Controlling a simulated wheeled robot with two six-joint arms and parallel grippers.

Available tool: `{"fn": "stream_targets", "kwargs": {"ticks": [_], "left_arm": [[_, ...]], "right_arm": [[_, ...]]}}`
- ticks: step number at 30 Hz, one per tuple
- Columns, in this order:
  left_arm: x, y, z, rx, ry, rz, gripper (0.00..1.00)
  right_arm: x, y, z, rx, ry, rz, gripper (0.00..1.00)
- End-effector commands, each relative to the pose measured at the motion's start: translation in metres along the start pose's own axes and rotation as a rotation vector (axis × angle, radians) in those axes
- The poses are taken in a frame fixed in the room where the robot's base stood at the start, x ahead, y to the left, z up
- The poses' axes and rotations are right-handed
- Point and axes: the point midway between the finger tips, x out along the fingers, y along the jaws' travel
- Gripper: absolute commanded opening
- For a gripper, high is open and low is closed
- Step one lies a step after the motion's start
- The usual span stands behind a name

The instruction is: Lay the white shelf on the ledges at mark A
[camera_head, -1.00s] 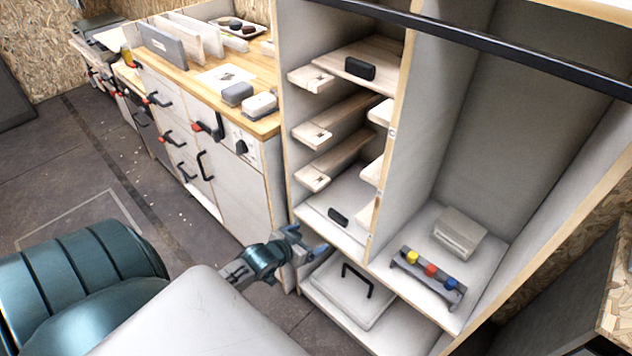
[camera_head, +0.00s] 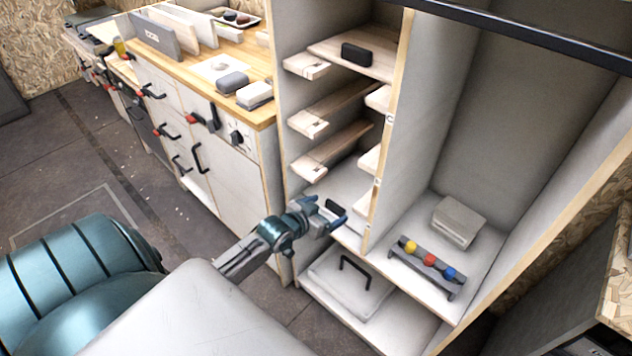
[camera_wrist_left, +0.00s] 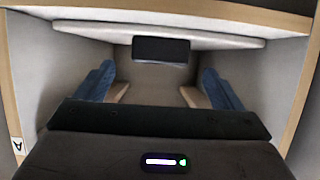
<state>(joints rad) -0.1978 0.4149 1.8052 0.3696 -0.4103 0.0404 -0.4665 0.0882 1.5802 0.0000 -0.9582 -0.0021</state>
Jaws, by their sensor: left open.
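In the left wrist view, the white shelf (camera_wrist_left: 225,36) and black handle (camera_wrist_left: 160,49) show beyond the two spread blue fingers (camera_wrist_left: 158,85). Ledges (camera_wrist_left: 192,97) show behind the fingers. A mark A (camera_wrist_left: 17,145) is on the bay's edge at the left of that view. My right gripper is out of view.
A wooden-topped shelf with a black block (camera_head: 356,54) sits higher in the bay. A white panel with a black handle (camera_head: 352,268) lies below. The right bay holds a rack with coloured knobs (camera_head: 428,264) and a grey box (camera_head: 460,220). A dark bar (camera_head: 520,45) crosses above.

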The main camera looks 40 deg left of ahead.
Motion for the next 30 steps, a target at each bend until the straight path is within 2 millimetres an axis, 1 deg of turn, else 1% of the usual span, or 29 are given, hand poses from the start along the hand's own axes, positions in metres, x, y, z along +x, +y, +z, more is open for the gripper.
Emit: {"fn": "stream_targets", "kwargs": {"ticks": [1,3,6,9,15,22,23,24,26,30], "left_arm": [[0.011,0.000,0.000,-0.003,0.002,-0.001,0.89],[0.023,0.000,0.000,-0.004,0.002,-0.001,0.89],[0.037,0.000,0.000,-0.003,0.002,-0.001,0.89],[0.048,0.000,0.000,-0.001,0.001,-0.001,0.89],[0.056,0.000,0.000,0.000,0.001,0.000,0.89],[0.056,0.000,0.000,0.000,0.000,0.000,0.89],[0.056,0.000,0.000,0.000,0.000,0.000,0.87],[0.056,0.000,0.000,0.000,0.000,0.000,0.79],[0.056,0.000,0.000,0.001,0.000,0.000,0.68],[0.056,0.000,0.000,0.001,0.000,0.000,0.40]], "right_arm": [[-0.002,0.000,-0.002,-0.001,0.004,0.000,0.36],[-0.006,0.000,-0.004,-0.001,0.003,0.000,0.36],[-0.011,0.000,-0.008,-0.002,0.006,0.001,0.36],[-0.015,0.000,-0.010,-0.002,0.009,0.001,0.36],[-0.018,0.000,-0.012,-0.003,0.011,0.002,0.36],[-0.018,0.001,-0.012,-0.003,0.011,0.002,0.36],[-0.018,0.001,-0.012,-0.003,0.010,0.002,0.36],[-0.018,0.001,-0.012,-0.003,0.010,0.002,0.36],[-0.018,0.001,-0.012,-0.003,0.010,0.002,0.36],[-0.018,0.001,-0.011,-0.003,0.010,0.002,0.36]]}}
